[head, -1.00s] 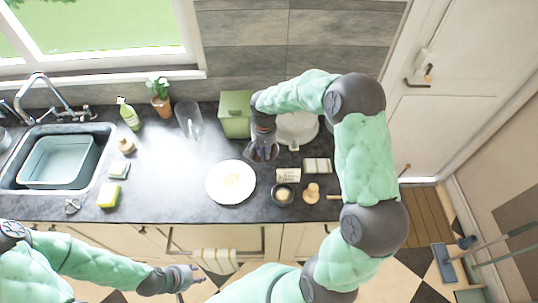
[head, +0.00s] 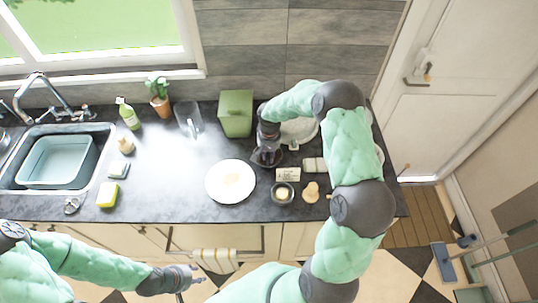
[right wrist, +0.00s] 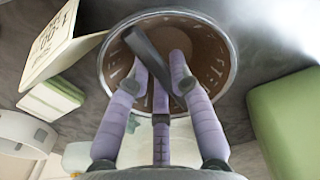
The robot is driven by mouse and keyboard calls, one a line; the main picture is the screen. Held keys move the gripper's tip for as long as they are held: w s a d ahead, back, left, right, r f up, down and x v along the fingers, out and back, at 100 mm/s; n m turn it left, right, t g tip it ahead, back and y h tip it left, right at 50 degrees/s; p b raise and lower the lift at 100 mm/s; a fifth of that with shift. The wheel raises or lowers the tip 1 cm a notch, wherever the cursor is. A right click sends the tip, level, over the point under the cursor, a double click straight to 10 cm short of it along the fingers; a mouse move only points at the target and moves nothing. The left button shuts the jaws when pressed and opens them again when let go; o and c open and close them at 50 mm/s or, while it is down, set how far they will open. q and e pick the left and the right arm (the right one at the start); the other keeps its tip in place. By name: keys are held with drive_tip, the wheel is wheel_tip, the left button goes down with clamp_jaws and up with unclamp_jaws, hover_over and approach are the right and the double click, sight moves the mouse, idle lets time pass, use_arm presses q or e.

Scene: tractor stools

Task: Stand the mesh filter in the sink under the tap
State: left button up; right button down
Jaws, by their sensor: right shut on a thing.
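My right gripper (head: 267,156) is over the back right of the counter. In the right wrist view its fingers (right wrist: 162,92) are shut on a dark bar (right wrist: 146,50), over a round, brown-bottomed vessel with a pale metal rim (right wrist: 105,72). The bar may be the mesh filter's handle; I cannot tell whether the vessel is the filter or lies beneath it. The sink (head: 12,180) at the far left holds a pale blue tub (head: 60,182). The curved tap (head: 42,82) rises behind it. My left gripper (head: 188,274) is in front of the counter; its finger opening is unclear.
A white plate (head: 230,181), green box (head: 236,112), glass vessel (head: 188,118), small dark bowl (head: 283,193) and standing card (head: 288,174) surround the right gripper. A spray bottle (head: 128,114), potted plant (head: 159,101) and sponge (head: 107,194) stand nearer the sink.

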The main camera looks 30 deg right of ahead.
drive_tip(key=shift+f, duration=0.15)
drive_tip(key=c, duration=1.5)
unclamp_jaws()
drive_tip(key=shift+f, duration=0.1)
drive_tip(key=o, duration=0.4)
